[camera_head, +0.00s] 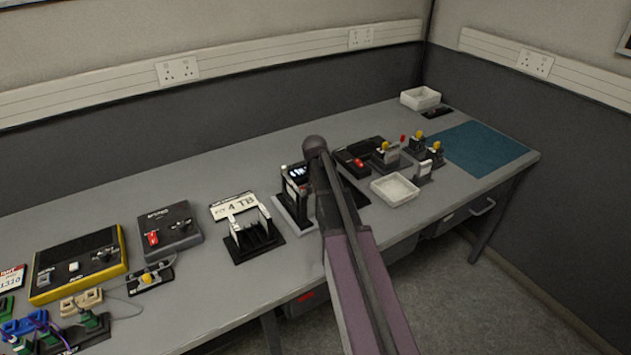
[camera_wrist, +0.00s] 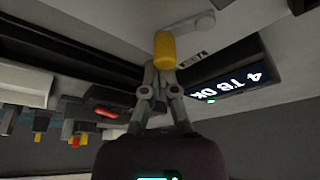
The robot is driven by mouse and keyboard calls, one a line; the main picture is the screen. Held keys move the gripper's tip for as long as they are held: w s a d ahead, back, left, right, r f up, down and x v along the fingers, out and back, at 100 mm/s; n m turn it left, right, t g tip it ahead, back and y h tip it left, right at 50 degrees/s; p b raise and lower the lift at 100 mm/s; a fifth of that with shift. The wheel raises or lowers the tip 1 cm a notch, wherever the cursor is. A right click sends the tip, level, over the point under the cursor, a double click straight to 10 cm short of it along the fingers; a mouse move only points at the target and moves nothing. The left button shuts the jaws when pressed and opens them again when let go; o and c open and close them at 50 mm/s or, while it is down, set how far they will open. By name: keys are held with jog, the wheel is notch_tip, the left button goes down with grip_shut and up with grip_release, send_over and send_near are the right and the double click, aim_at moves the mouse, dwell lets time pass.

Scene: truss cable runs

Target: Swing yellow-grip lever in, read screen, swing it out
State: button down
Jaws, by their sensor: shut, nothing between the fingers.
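The yellow grip (camera_wrist: 165,49) of the lever stands at the tips of my gripper (camera_wrist: 161,72) in the wrist view. My gripper is shut with nothing between its fingers; I cannot tell whether it touches the grip. A pale lever arm (camera_wrist: 190,27) runs from the grip to a round pivot. The lit screen (camera_wrist: 228,84) appears upside down and reads "4 TB OK", with a green light beside it. In the head view the screen (camera_head: 298,172) sits on a dark device beside my arm, which hides the lever and my gripper.
A "FIT 4 TB" card (camera_head: 233,206) stands behind a black slotted holder (camera_head: 256,240) left of the device. A white tray (camera_head: 395,189), a dark box with a red switch (camera_head: 360,161) and yellow-knobbed switches (camera_head: 419,135) stand to the right. A blue mat (camera_head: 478,148) lies clear.

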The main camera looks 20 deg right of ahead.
jog(key=shift+s, duration=0.25)
jog(key=shift+d, duration=0.2)
jog(key=shift+d, duration=0.1)
jog(key=shift+s+d, duration=0.25)
jog(key=shift+d, duration=0.3)
jog(key=shift+r, duration=0.1)
jog(key=a+p+v, duration=0.1)
jog(key=p+v, duration=0.8)
jog(key=shift+w+r, duration=0.3)
jog(key=shift+r, duration=0.05)
dwell(0.5)
dwell(0.6)
